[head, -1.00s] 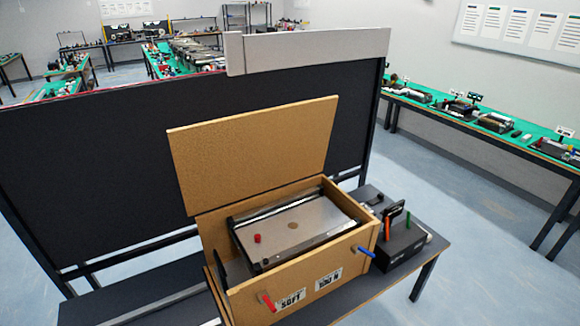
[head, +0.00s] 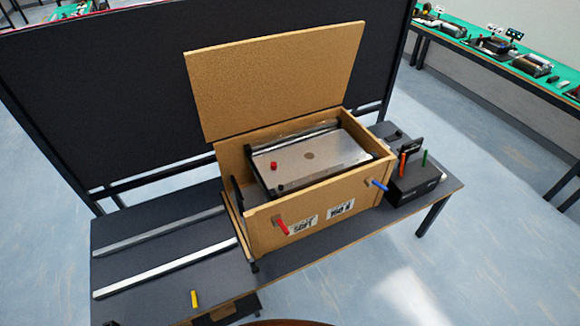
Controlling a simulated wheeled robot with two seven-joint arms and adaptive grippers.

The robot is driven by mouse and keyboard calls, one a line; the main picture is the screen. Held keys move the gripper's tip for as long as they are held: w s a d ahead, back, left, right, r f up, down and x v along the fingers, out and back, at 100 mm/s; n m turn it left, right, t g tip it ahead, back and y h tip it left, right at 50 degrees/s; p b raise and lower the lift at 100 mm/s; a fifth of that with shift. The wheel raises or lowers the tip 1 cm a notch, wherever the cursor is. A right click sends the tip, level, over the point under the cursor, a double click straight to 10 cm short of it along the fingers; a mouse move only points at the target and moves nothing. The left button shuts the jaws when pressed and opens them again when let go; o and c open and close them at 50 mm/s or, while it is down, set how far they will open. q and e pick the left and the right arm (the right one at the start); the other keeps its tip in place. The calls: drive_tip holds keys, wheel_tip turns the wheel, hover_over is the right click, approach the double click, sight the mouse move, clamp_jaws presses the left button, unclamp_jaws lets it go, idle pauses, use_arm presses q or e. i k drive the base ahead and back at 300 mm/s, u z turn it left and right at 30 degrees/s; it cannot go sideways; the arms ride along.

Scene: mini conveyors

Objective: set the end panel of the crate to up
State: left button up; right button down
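The crate (head: 315,222) is a tan wooden box on a dark table, with its broad lid (head: 275,78) standing open at the back. Inside is a mini conveyor with a grey belt (head: 325,152) and a red knob (head: 273,166). A red handle (head: 283,227) and a blue handle (head: 379,185) stick out from the front wall. At the crate's left end a narrow dark plate (head: 238,196) shows; I cannot tell whether it is the end panel or how that panel is set. Neither gripper is in view.
Two pale rails (head: 165,267) run along the table left of the crate, with a yellow peg (head: 194,299) at the front edge. A black box (head: 415,184) with orange and green levers stands to the right. A dark partition (head: 110,90) rises behind.

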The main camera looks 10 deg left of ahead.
sight(255, 269)
drive_tip(key=z, duration=0.05)
drive_tip(key=k, duration=1.05)
drive_tip(key=u, duration=0.8)
drive_tip(key=i, duration=0.5)
drive_tip(key=z, duration=0.2)
